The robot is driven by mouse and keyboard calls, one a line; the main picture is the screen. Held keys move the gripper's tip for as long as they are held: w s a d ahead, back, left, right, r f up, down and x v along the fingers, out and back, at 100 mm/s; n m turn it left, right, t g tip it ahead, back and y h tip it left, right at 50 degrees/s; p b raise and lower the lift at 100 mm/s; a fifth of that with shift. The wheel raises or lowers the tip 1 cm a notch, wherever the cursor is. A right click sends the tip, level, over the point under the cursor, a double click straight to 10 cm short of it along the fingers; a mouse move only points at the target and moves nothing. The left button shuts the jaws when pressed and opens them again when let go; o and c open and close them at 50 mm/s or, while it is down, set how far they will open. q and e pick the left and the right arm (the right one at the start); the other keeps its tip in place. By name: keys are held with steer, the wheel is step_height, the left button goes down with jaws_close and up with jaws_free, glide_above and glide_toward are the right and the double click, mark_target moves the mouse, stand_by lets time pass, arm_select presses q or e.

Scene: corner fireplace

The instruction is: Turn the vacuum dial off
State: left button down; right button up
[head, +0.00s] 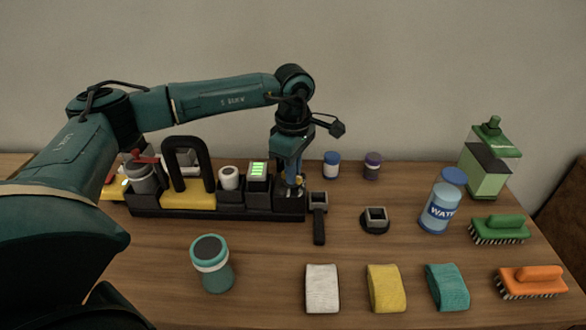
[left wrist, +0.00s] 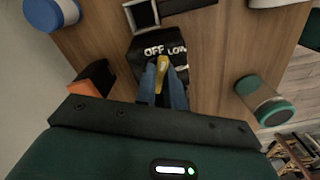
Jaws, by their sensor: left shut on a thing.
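The vacuum dial is a small yellow knob (left wrist: 162,64) on a black panel (left wrist: 142,46) with white OFF and LOW labels. In the left wrist view its visible tip lies between the two labels, just below them. My left gripper (left wrist: 161,84) has its blue fingers closed around the knob. In the head view this gripper (head: 293,188) reaches down from above onto the right end of the black base unit (head: 225,214). The fingers hide most of the dial there. My right gripper is in neither view.
A black-handled tool (head: 319,225) lies just right of the base unit. A teal jar (head: 213,272) stands in front. Folded cloths (head: 322,290), a water bottle (head: 438,212), a green dispenser (head: 488,172) and brushes (head: 499,230) occupy the right. Bare wood lies between them.

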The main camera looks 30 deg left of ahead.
arm_select(q)
steer(key=n, duration=0.5)
steer(key=shift+w, duration=0.1)
steer(key=shift+n, duration=0.4)
steer(key=c, duration=1.5)
jaws_free()
steer(key=shift+r, duration=0.1)
step_height(320, 180, up, 13)
steer(key=shift+p, duration=0.3)
